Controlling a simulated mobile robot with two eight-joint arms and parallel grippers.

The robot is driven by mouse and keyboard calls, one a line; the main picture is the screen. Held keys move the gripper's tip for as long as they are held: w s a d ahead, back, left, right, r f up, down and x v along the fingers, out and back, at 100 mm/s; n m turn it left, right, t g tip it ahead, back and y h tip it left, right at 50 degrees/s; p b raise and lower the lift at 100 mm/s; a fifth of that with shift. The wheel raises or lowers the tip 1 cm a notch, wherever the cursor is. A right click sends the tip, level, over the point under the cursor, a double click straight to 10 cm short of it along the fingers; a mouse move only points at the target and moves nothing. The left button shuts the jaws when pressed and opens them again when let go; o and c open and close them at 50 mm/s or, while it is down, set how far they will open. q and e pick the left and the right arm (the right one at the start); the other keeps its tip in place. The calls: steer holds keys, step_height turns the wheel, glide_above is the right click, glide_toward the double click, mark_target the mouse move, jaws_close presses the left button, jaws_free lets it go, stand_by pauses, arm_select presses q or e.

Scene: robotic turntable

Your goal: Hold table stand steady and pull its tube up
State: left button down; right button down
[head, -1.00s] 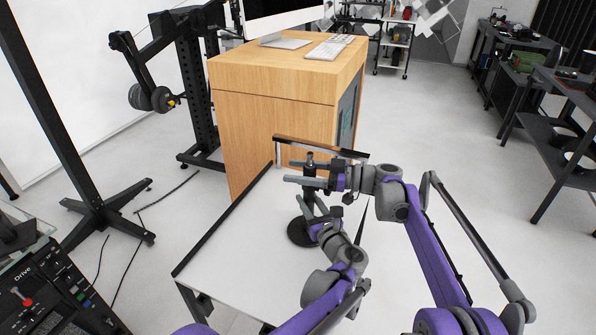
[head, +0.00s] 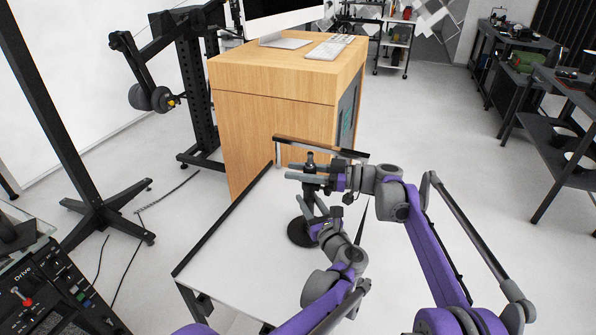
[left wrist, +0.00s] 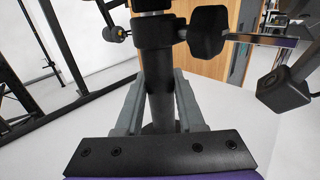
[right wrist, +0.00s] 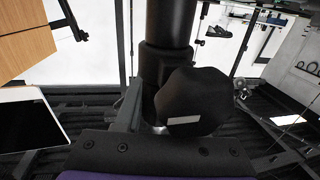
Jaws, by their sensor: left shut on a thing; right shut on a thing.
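The table stand stands upright on the small white table (head: 235,250), with its round black base (head: 300,233) flat on the top. My left gripper (head: 312,208) is shut around the stand's lower post. The left wrist view shows this grey post (left wrist: 160,100) between the fingers, below a black collar with a knob (left wrist: 208,32). My right gripper (head: 309,172) is shut around the stand's upper dark part, just below its top end (head: 310,157). In the right wrist view the black tube (right wrist: 170,22) rises above a collar, and a black knob (right wrist: 192,100) partly hides the grip.
A wooden cabinet (head: 270,110) with a monitor and keyboard stands behind the table. A black frame (head: 195,90) with weights stands at the left. Dark shelves (head: 555,120) are at the right. The table's left part is bare.

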stand_by(0.7)
step_height(320, 180, up, 10)
stand_by(0.4)
steer(key=c, duration=0.5)
jaws_free()
steer(key=s+d, duration=0.1)
steer(key=d, duration=1.1)
steer(key=shift+s, duration=0.3)
